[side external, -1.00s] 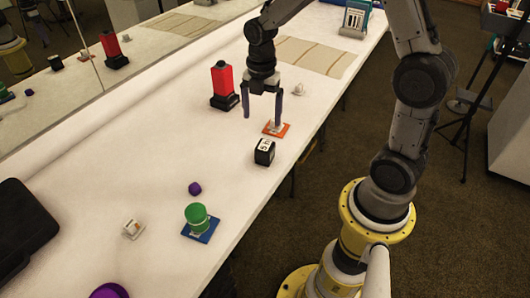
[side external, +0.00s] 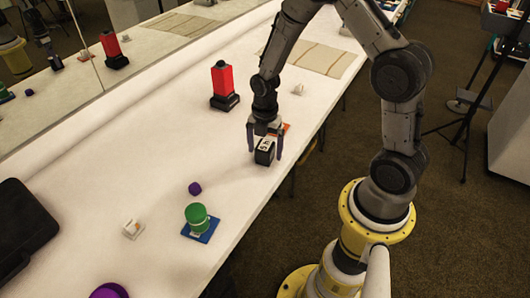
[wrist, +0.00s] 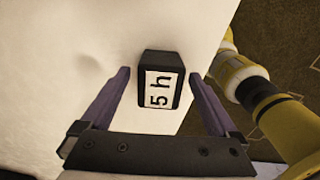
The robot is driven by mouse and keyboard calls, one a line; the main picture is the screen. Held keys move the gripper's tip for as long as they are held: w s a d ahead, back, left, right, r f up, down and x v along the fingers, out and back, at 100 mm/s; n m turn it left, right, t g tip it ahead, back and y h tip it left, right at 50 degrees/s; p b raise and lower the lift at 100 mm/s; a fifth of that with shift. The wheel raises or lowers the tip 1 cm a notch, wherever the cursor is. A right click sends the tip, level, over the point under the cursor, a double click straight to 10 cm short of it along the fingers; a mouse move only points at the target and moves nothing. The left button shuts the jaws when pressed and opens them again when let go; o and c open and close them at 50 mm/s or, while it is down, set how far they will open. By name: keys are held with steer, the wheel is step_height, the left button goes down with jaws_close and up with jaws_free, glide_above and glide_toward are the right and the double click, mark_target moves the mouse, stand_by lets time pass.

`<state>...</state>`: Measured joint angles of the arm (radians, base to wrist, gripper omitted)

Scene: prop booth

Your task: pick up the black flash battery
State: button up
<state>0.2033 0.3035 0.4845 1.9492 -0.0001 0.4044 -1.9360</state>
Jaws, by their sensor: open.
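The black flash battery (side external: 264,153) is a small black block with a white label on the white table, near its right edge. My gripper (side external: 265,157) is open, with one finger on each side of the battery. In the wrist view my gripper (wrist: 161,76) has its fingertips left and right of the block, with a gap visible on both sides.
A red block on a black base (side external: 223,86) stands behind. An orange card (side external: 284,129) lies just behind my gripper. A purple ball (side external: 195,188), a green object (side external: 197,216) on a blue card (side external: 205,235) and a small white item (side external: 132,229) are nearer the front. The table's right edge is close.

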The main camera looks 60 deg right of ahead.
steer(key=shift+f, duration=0.2)
jaws_close()
stand_by(0.4)
